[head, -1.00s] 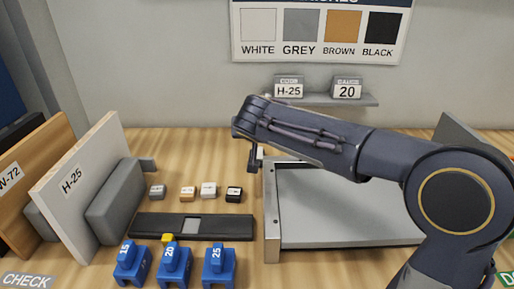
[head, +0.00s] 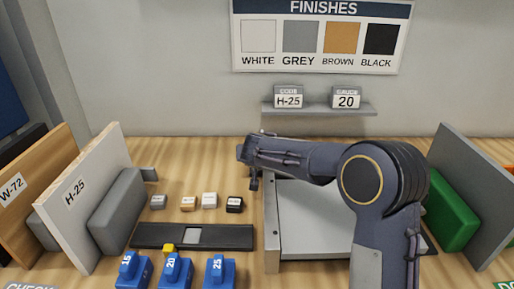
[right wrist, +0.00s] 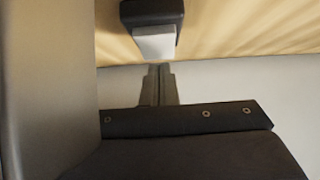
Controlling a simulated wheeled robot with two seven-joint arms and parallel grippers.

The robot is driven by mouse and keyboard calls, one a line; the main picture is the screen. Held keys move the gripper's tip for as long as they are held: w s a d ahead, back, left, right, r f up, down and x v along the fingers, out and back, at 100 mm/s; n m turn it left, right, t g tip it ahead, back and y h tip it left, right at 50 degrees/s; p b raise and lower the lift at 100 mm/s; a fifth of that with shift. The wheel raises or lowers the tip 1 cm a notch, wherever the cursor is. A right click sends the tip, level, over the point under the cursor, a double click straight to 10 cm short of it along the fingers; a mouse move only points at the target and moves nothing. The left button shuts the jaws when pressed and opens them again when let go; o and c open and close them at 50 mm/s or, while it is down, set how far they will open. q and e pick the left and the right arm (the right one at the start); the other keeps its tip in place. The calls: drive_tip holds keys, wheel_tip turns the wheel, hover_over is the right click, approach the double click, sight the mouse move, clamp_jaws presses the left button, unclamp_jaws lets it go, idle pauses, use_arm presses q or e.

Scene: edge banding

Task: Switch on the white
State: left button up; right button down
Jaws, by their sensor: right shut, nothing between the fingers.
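A small white block (head: 209,200) stands on the wooden bench in a row with a grey block (head: 158,201), a brown block (head: 188,203) and a black block (head: 235,204). My right gripper (head: 254,183) is right of and above the black block, by the grey tray's left edge; it looks apart from the white block. In the right wrist view its fingers (right wrist: 158,72) are shut and empty. Ahead of them is a dark block with a pale face (right wrist: 153,30), probably the black one. My left gripper is out of view.
A dark strip with a grey centre (head: 150,236) lies before the blocks, with blue numbered pieces (head: 174,272) in front. A grey tray (head: 310,235) is at right. Panel H-25 (head: 85,200) stands left.

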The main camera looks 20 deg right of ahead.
drive_tip(key=shift+f, duration=0.2)
drive_tip(key=p, duration=0.2)
drive_tip(key=shift+w+r+g+p, duration=0.2)
drive_tip(key=shift+g+p, duration=0.1)
drive_tip(key=shift+g, duration=0.1)
drive_tip(key=shift+f+b, duration=0.45)
drive_tip(key=shift+s, duration=0.1)
